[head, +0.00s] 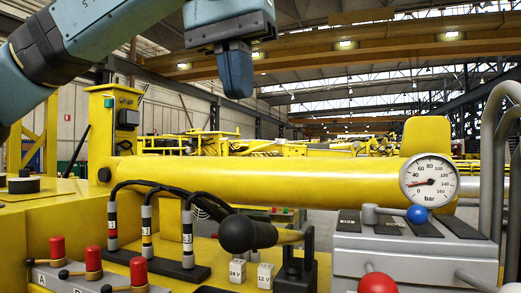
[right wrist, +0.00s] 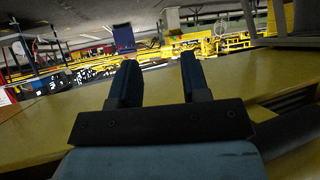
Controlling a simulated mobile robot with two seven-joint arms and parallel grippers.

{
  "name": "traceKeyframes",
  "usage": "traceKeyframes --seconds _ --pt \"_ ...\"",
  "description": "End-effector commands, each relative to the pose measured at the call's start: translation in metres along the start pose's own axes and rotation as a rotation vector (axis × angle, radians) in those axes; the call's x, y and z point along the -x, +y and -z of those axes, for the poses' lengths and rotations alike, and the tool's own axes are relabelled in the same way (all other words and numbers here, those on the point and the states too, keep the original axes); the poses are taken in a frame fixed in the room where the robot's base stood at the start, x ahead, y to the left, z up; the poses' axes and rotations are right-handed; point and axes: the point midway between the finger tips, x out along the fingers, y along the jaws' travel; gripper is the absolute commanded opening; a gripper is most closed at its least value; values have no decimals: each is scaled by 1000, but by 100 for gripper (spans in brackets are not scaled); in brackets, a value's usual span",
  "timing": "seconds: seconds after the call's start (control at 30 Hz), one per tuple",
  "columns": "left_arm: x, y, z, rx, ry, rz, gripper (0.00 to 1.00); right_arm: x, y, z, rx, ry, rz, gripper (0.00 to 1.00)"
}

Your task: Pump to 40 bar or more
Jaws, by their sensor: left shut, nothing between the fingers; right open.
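The pressure gauge (head: 430,182) stands at the right in the head view. Its red needle points left and slightly down, at the low end of the scale, below the 40 mark. A lever with a large black grip (head: 248,234) lies nearly level and joins a black mount (head: 294,272); it looks like the pump handle. My left gripper (head: 236,80) is shut and empty, pointing down, well above the grip and the yellow cylinder. My right gripper (right wrist: 158,78) is open and empty in the right wrist view; it is not in the head view.
A yellow cylinder (head: 270,170) runs across behind the lever. A grey valve block (head: 400,250) has a blue-knobbed lever (head: 417,214) and a red knob (head: 378,283). Black cables (head: 165,188) and red-capped switches (head: 93,260) stand at the left. Bent grey pipes (head: 490,150) rise at the right.

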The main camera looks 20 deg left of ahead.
Motion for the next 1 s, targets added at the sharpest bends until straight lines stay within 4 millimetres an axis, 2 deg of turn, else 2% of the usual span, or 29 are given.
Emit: traceKeyframes --seconds 0.03,0.1,0.33,0.57,0.77,1.0 --pt "9 1 0 1 -14 0 0 3 0 3 3 -1 -1 43" --pt "11 2 -1 1 -28 -2 0 4 0 1 4 -3 -1 43" --pt "10 2 -1 1 -31 -3 0 8 -2 -15 3 -31 2 43" --pt "3 2 -1 1 -30 -1 0 7 -2 -12 4 -27 3 43" --pt "-30 1 -2 2 -30 0 0 7 -2 -3 5 -12 3 43" --pt "-81 2 -4 1 -30 1 0 9 -2 0 5 -11 3 43"
